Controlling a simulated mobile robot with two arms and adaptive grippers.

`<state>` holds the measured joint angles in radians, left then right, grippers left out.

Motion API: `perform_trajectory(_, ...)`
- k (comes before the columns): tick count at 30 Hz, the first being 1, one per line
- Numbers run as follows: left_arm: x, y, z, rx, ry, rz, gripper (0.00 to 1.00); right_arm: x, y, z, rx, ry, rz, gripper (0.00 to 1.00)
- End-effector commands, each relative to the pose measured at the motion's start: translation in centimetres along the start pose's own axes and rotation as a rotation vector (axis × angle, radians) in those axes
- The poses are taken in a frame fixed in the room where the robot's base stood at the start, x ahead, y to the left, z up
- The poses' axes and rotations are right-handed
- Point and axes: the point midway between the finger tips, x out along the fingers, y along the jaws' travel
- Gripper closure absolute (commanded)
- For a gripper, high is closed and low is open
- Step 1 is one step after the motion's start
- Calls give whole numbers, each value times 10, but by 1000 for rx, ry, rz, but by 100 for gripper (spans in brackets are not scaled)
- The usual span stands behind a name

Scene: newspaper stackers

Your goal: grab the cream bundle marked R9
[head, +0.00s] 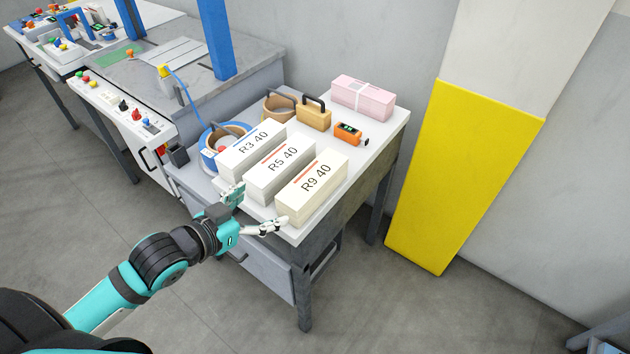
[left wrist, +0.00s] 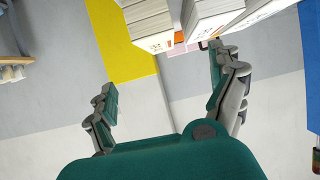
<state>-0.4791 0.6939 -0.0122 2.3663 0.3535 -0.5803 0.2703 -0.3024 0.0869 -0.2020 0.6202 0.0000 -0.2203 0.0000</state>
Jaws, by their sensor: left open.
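The cream bundle marked R9 40 (head: 312,188) lies on the white-topped table (head: 384,128), rightmost of three similar bundles in a row. In the left wrist view it appears to be the leftmost bundle (left wrist: 148,24), cut by the top edge. My left gripper (head: 260,207) is open and empty at the table's front edge, just short of the R5 and R9 bundles. One finger is near the R5 end, the other near the R9 front corner. In the left wrist view the gripper's fingers (left wrist: 162,68) are spread wide below the bundles. My right gripper is out of view.
Behind are an orange device (head: 347,132), a tan box with a handle (head: 313,114) and a pink bundle (head: 361,97). A yellow-and-white pillar (head: 455,180) stands right of the table.

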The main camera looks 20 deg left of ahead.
Motion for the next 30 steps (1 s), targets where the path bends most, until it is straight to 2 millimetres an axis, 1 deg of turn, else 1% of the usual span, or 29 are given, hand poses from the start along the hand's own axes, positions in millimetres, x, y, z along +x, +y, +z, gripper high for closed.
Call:
perform_trajectory(2,2,3,-7,2,8,8,8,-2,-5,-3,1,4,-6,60)
perform_trajectory(4,10,4,-8,1,11,8,8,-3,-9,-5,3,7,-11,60)
perform_trajectory(8,36,4,-10,0,12,8,8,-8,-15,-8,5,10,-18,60)
perform_trajectory(15,88,4,-10,1,11,7,8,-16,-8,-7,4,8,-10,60)
perform_trajectory(18,104,4,-9,2,10,7,8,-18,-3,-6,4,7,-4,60)
perform_trajectory(21,114,5,-8,2,10,8,8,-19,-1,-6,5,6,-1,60)
perform_trajectory(26,124,5,-9,2,9,8,8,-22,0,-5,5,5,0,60)
perform_trajectory(30,143,6,-12,2,10,8,8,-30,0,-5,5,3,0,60)
